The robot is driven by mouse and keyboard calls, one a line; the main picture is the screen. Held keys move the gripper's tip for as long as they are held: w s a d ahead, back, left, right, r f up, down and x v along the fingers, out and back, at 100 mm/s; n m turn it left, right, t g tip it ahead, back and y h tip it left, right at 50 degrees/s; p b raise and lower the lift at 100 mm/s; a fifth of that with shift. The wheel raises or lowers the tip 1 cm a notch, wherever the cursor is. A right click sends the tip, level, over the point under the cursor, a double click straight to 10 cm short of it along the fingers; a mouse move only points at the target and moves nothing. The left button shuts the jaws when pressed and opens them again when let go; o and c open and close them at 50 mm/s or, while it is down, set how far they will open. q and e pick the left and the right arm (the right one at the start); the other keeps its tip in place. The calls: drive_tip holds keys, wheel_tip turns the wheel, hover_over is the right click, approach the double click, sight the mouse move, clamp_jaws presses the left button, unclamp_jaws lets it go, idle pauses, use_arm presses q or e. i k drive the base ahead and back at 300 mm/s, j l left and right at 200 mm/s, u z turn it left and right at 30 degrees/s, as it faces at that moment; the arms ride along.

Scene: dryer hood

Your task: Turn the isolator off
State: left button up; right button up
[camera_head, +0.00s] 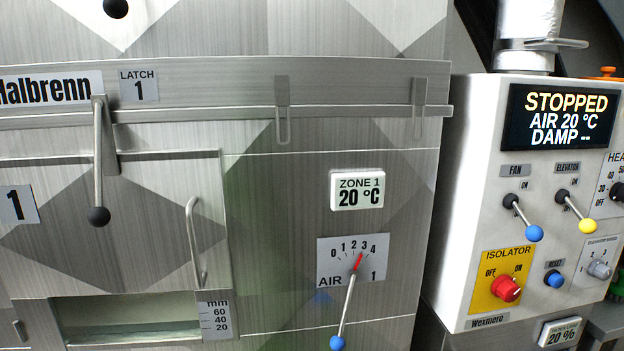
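The isolator is a red rotary knob (506,289) on a yellow plate (486,298) low on the left of the white control box (474,180) at the right. The plate reads ISOLATOR, with OFF at the upper left of the knob and ON at its upper right. The knob is too small for me to tell surely which mark it points to. The display (565,118) above reads STOPPED, AIR 20 °C, DAMP --. Neither of my grippers shows in the head view.
The fan lever (534,233) with a blue ball and the elevator lever (588,226) with a yellow ball are above the isolator. A blue reset button (554,279) is just right of it. The air lever (344,310) sticks out on the metal dryer front to the left.

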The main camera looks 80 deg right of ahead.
sight(504, 287)
drive_tip(key=z, duration=3.95)
